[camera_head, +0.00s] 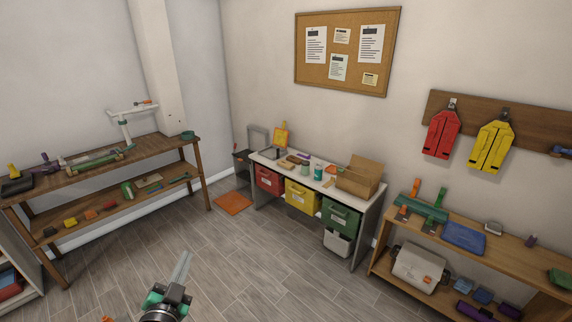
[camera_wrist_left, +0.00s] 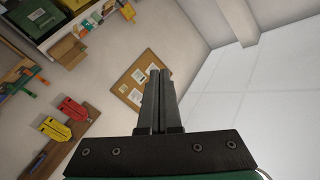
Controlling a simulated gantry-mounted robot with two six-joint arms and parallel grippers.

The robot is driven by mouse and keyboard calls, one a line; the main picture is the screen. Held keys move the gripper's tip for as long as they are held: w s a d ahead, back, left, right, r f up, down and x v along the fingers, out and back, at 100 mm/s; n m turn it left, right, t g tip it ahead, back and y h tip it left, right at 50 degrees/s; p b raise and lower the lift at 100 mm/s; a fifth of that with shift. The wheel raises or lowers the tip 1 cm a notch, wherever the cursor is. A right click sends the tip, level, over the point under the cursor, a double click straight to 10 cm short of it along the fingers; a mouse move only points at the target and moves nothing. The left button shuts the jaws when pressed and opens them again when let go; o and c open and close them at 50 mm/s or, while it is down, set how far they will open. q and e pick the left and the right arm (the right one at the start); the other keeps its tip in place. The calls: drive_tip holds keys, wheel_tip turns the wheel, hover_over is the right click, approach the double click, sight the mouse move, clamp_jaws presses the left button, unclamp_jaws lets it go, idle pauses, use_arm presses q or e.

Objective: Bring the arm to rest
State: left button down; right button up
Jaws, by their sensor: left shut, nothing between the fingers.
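My left gripper (camera_head: 182,268) is at the bottom of the head view, pointing up and away over the bare floor. It also shows in the left wrist view (camera_wrist_left: 160,76), where its two dark fingers lie together with nothing between them. In the head view it is apart from all furniture. My right gripper is not visible in either view.
A wooden workbench (camera_head: 150,149) stands at the left. A white table (camera_head: 359,207) with coloured bins stands in the middle, and a wooden shelf (camera_head: 500,237) at the right. An orange mat (camera_head: 233,203) lies on the floor. The floor (camera_head: 240,260) between them is clear.

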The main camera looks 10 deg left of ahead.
use_arm(q)
drive_tip(key=s+d+r+t+h, duration=0.1)
drive_tip(key=s+d+r+t, duration=0.15)
drive_tip(key=r, duration=0.75)
drive_tip(key=s+d+r+t+h, duration=0.15)
drive_tip(key=d+r, duration=0.25)
drive_tip(key=r, duration=0.5)
drive_tip(key=s+d+r+t, duration=0.1)
drive_tip(key=d+r+t, duration=0.25)
drive_tip(key=r, duration=0.65)
drive_tip(key=s+d+r+n+t+h, duration=0.3)
drive_tip(key=s+r+n, duration=0.1)
drive_tip(key=s+r, duration=0.8)
drive_tip(key=shift+s+d, duration=0.2)
drive_tip(key=shift+s, duration=0.35)
drive_tip(key=shift+h, duration=0.25)
